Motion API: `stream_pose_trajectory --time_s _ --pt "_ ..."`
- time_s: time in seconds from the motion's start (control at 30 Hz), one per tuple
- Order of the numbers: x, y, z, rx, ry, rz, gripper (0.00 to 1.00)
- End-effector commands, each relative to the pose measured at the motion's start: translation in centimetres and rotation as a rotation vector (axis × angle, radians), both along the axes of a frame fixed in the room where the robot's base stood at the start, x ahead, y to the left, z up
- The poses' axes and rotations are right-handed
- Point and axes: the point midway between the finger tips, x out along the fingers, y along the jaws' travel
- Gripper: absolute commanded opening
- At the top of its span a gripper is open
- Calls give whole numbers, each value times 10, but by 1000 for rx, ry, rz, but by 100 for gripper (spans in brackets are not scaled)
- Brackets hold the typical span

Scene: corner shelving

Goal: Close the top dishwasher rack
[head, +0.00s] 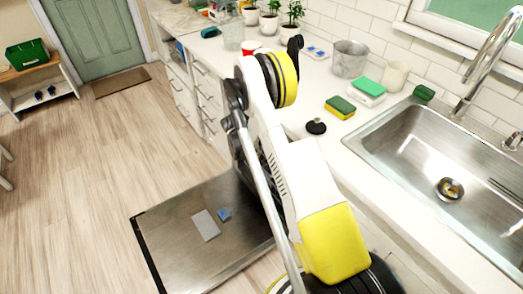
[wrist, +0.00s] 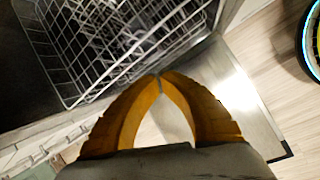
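The dishwasher door (head: 175,215) is folded down open, low over the floor; its metal inner face also shows in the wrist view (wrist: 225,85). A grey wire rack (wrist: 110,50) fills the upper left of the wrist view, beside the dark dishwasher interior (wrist: 35,75). I cannot tell for certain whether it is the top rack or how far out it stands. My gripper (wrist: 159,76) has its yellow fingertips together with nothing between them. The tips appear close to the rack's near edge; contact is unclear. In the head view my arm hides the gripper and the rack.
The counter above holds a sponge (head: 340,107), a black stopper-like item (head: 316,126), a metal pot (head: 349,59) and a sink (head: 440,160). White drawers (head: 200,100) line the counter beyond the door. The wooden floor (head: 100,150) at left is clear.

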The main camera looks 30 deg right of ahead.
Motion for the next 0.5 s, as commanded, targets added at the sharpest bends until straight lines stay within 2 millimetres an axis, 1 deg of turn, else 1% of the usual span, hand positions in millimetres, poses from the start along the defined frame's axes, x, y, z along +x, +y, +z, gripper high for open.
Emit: stream_pose_trajectory --time_s 0.03,0.1,0.2,0.3,0.4,0.5 --pt "3 2 -1 8 -96 -123 0" --pt "7 4 -3 31 -244 -315 0" --pt "12 6 -3 86 -442 -564 0" --pt "16 9 -3 149 -600 -765 0" --pt "19 11 -2 203 -708 -905 0" --pt "20 12 -2 237 -766 -981 0"
